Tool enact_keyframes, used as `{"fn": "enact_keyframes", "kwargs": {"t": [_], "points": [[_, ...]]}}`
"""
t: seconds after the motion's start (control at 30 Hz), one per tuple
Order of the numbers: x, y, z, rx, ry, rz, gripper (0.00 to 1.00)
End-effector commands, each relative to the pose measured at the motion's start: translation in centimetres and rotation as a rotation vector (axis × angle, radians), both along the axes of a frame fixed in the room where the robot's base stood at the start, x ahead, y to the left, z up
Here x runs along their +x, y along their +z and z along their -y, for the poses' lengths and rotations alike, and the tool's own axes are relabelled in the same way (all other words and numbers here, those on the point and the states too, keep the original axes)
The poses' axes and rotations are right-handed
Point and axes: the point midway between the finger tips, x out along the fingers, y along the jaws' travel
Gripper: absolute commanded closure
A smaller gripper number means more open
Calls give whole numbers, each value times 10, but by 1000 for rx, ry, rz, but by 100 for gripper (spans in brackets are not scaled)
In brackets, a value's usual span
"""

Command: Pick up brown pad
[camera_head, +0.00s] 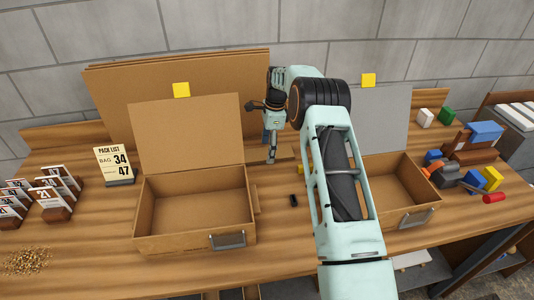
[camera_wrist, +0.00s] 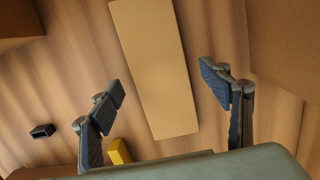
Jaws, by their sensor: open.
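The brown pad (camera_wrist: 155,55) is a flat, light-brown rectangle lying on the wooden table in the wrist view. In the head view my gripper (camera_head: 271,158) points down behind the table's middle, between the two open boxes. There the pad is mostly hidden by my gripper and arm.
An open cardboard box (camera_head: 195,240) stands left and another (camera_head: 412,222) right, partly behind my arm. A small black object (camera_head: 293,200) and a yellow block (camera_wrist: 119,151) lie near the pad. A pack list sign (camera_head: 114,163) stands left. Large brown boards (camera_head: 255,75) lean at the back.

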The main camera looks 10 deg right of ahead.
Motion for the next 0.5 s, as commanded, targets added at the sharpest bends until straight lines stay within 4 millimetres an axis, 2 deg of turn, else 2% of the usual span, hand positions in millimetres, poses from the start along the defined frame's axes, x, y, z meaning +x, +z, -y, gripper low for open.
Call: {"fn": "enact_keyframes", "kwargs": {"t": [0.1, 0.33, 0.5], "points": [[0, -8, -1, 0, 0, 0, 29], [0, -9, -1, -1, 0, 1, 30], [0, -8, -1, -1, 1, 0, 49]]}}
